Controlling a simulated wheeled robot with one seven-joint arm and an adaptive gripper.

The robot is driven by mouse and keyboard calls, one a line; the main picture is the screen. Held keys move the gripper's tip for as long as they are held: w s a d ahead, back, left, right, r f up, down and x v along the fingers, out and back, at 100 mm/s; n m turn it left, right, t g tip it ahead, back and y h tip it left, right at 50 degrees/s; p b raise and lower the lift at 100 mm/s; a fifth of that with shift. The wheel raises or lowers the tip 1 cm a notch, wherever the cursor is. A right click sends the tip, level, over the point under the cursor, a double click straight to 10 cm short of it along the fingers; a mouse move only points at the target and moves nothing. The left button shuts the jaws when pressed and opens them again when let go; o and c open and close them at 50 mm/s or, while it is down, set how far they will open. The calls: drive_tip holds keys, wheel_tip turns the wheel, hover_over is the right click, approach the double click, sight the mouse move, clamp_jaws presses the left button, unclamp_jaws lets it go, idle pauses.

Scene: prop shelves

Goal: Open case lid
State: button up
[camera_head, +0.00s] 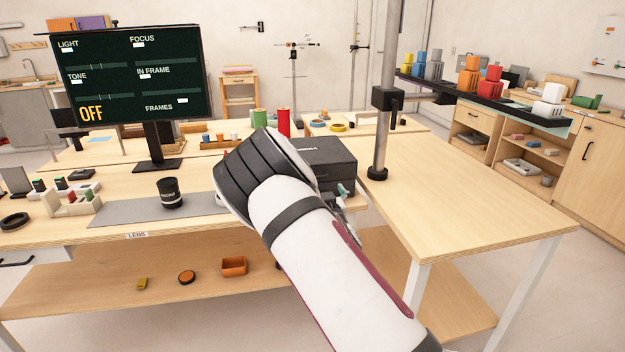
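A dark grey case (332,153) stands on the wooden table, just behind and to the right of my arm. Its top looks flat and its lid appears closed. My arm hides the case's left and lower front parts. My gripper (345,192) shows only in small part, beside the right edge of my wrist and close to the front of the case. Its fingers are mostly hidden by my arm, so I cannot tell whether they are open or touch the case.
A black lens (169,193) sits on a grey mat (120,212) at left, before a monitor (130,75). Red (283,123) and green (259,118) cylinders stand behind my arm. The right tabletop (470,195) is clear.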

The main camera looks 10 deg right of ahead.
approach(305, 160)
drive_tip(key=w+f, duration=0.1)
drive_tip(key=w+d+f+b, duration=0.1)
drive_tip(key=w+f, duration=0.1)
